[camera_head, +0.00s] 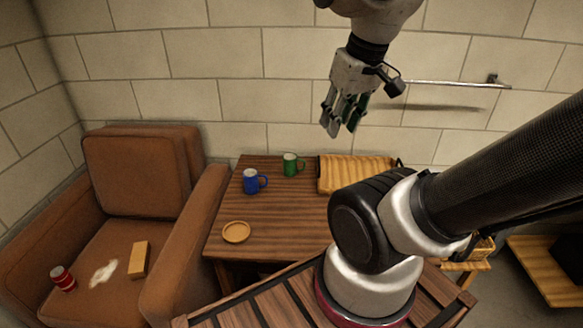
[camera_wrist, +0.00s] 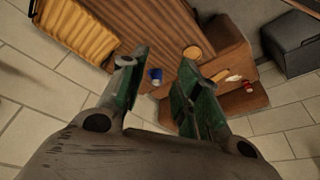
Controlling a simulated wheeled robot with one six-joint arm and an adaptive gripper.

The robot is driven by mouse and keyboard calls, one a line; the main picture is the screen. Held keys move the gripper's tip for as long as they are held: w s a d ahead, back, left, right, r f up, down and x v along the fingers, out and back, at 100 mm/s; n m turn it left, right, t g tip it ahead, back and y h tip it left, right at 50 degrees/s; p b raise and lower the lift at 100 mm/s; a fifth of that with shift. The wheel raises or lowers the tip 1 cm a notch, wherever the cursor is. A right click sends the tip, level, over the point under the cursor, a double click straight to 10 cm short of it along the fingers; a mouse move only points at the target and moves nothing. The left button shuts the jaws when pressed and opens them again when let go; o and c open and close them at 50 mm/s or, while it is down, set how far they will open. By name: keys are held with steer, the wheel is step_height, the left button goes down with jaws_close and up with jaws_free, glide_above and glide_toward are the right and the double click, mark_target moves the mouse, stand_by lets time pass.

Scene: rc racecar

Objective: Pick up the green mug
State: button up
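The green mug (camera_head: 291,165) stands upright near the back edge of the wooden table (camera_head: 275,213), its handle toward the right. In the wrist view I cannot tell the green mug apart from the green finger pads. My gripper (camera_head: 339,125) hangs in the air, above and to the right of the mug, fingers downward, apart from everything. In the wrist view my gripper (camera_wrist: 158,66) is open, with nothing held between its fingers.
A blue mug (camera_head: 251,182) stands close by, front-left of the green mug; it also shows in the wrist view (camera_wrist: 155,75). A yellow ribbed object (camera_head: 345,174) lies to the right. A small tan dish (camera_head: 236,232) is nearer.

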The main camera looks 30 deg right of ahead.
steer(key=o, duration=0.8)
steer(key=w+f+g, duration=0.1)
steer(key=w+d+f+m+g, duration=0.1)
steer(key=w+f, duration=0.1)
steer(key=w+d+f+g, duration=0.1)
steer(key=shift+w+d+f, duration=0.1)
steer(key=shift+w+f, duration=0.05)
steer(key=shift+f, duration=0.15)
steer(key=shift+c, duration=0.2)
steer(key=m+t+y, duration=0.3)
steer(key=m, duration=2.3)
glide_above(291, 161)
steer(key=d, duration=0.3)
step_height(291, 161, down, 28)
steer(key=shift+w+a+f+m, duration=0.25)
steer(key=shift+w+f+m, duration=0.15)
steer(key=shift+f, duration=0.85)
steer(key=shift+w+a+f+m, duration=0.3)
steer(key=shift+w+f+m, duration=0.1)
steer(key=shift+f, duration=0.9)
steer(key=shift+w+a+f+m, duration=0.3)
steer(key=shift+f+m, duration=0.1)
steer(key=shift+f, duration=0.85)
